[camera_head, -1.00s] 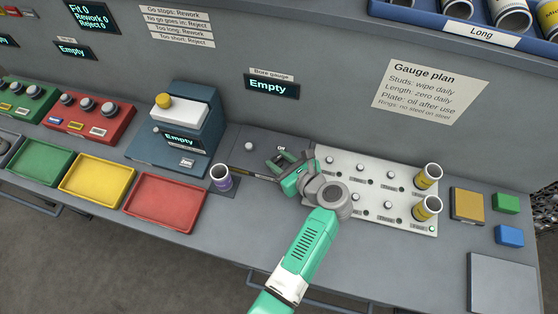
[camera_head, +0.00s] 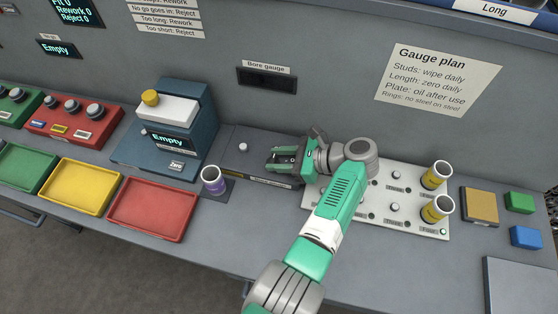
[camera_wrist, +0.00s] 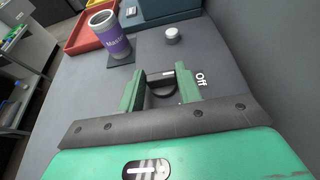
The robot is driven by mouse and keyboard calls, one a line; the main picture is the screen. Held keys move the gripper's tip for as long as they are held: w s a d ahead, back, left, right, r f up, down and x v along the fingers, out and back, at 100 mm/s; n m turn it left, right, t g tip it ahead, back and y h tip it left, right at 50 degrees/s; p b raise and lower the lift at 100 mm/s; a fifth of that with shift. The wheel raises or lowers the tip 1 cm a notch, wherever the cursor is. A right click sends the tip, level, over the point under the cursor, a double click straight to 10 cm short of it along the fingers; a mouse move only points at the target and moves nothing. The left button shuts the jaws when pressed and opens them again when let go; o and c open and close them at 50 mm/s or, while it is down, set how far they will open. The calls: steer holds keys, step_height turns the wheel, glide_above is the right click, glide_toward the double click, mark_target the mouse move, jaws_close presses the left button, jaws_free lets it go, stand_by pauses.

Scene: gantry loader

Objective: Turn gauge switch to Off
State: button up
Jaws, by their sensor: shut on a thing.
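My gripper (camera_head: 284,160) is low over the dark gauge base (camera_head: 238,158) at the back of the bench. In the wrist view its green fingers (camera_wrist: 161,88) are shut on the dark gauge switch (camera_wrist: 163,95), one on each side. A white mark on the switch shows between the fingertips. The "Off" label (camera_wrist: 201,80) lies just right of the right finger. In the head view the gripper hides the switch. The bore gauge display (camera_head: 266,79) on the back wall is dark.
A purple-banded ring (camera_head: 213,180) stands left of the gauge base, and a small round knob (camera_head: 243,147) stands behind it. The white plate (camera_head: 378,217) with studs and two yellow-banded cylinders is right, partly under my arm. Red tray (camera_head: 152,208) is front left.

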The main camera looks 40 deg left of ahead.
stand_by(0.4)
steer(key=o, duration=1)
steer(key=v, duration=0.7)
steer(key=shift+w+d+r, duration=0.2)
steer(key=shift+w+d, duration=0.05)
